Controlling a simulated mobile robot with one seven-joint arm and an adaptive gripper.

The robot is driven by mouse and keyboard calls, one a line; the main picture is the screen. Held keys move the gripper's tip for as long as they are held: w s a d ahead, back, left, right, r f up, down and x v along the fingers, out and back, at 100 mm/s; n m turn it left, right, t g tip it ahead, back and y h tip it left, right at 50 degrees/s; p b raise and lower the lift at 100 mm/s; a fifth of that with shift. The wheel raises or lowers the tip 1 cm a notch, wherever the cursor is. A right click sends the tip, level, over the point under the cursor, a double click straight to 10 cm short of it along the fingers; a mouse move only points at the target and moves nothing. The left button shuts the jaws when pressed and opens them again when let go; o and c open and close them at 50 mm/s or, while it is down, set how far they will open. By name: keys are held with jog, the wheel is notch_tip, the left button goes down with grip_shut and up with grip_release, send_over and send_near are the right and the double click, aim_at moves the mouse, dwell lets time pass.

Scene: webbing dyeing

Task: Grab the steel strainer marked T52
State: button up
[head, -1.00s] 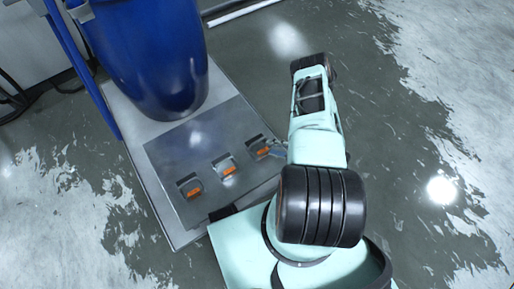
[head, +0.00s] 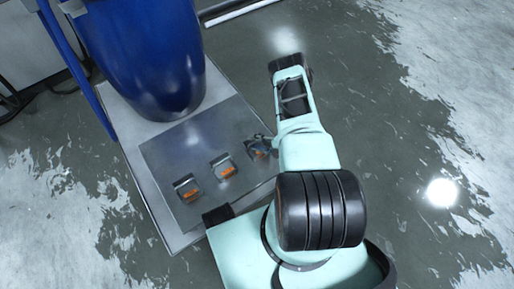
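Three small steel strainers with orange labels stand in a row on a grey metal plate (head: 165,160): a left one (head: 187,188), a middle one (head: 223,166) and a right one (head: 252,151). The labels are too small to read, so I cannot tell which is T52. My gripper (head: 262,146) is at the right strainer and covers part of it. Its fingers are tiny and dark here, partly behind my arm. I cannot tell whether they are open or shut, or whether they touch the strainer.
A large blue drum (head: 150,65) stands on the pale platform (head: 140,130) behind the plate. A blue post (head: 80,70) rises at its left. The dark, worn floor (head: 400,170) to the right of my arm is clear.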

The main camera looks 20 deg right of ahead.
grip_shut()
jog(key=shift+r, duration=0.2)
dwell(0.3)
